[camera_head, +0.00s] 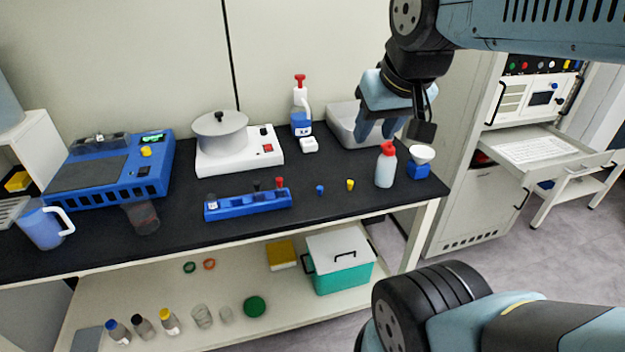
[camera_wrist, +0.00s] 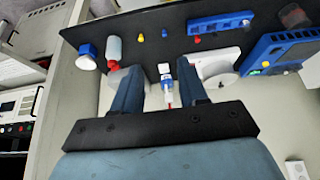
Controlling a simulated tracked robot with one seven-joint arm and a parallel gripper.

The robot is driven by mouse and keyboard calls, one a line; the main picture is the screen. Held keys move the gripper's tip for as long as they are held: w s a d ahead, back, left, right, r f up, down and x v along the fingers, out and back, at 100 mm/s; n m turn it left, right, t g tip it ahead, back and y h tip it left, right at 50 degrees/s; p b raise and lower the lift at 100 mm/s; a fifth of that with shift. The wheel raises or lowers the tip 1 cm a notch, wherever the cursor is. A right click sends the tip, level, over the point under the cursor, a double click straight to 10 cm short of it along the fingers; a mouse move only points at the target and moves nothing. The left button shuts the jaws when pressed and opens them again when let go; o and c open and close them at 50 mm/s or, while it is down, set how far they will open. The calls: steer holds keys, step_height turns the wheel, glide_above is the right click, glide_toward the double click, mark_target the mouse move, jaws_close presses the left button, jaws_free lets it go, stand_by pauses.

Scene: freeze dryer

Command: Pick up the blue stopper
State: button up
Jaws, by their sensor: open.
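The small blue stopper (camera_head: 320,189) stands on the black bench top, between the blue rack (camera_head: 248,205) and a small yellow stopper (camera_head: 350,184). In the wrist view the blue stopper (camera_wrist: 165,33) shows beyond the fingertips, near the top edge. My gripper (camera_head: 377,130) is open and empty. It hangs above the back right of the bench, up and to the right of the blue stopper and well apart from it. In the wrist view my gripper (camera_wrist: 160,72) has its two blue fingers spread wide.
A red-capped bottle (camera_head: 386,168) and a white funnel on a blue base (camera_head: 419,165) stand right of the stoppers. Bare bench surrounds the blue stopper.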

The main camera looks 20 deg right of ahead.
steer(key=shift+o, duration=0.4)
steer(key=shift+o, duration=0.5)
steer(key=shift+w, duration=0.1)
steer(key=m+g+h, duration=0.2)
steer(key=m+h, duration=0.1)
steer(key=m, duration=0.6)
glide_above(320, 187)
steer(key=s+a, duration=0.2)
steer(key=shift+w+f, duration=0.2)
steer(key=shift+f, duration=14)
steer(key=shift+s+x, duration=0.2)
steer(key=shift+x, duration=2.5)
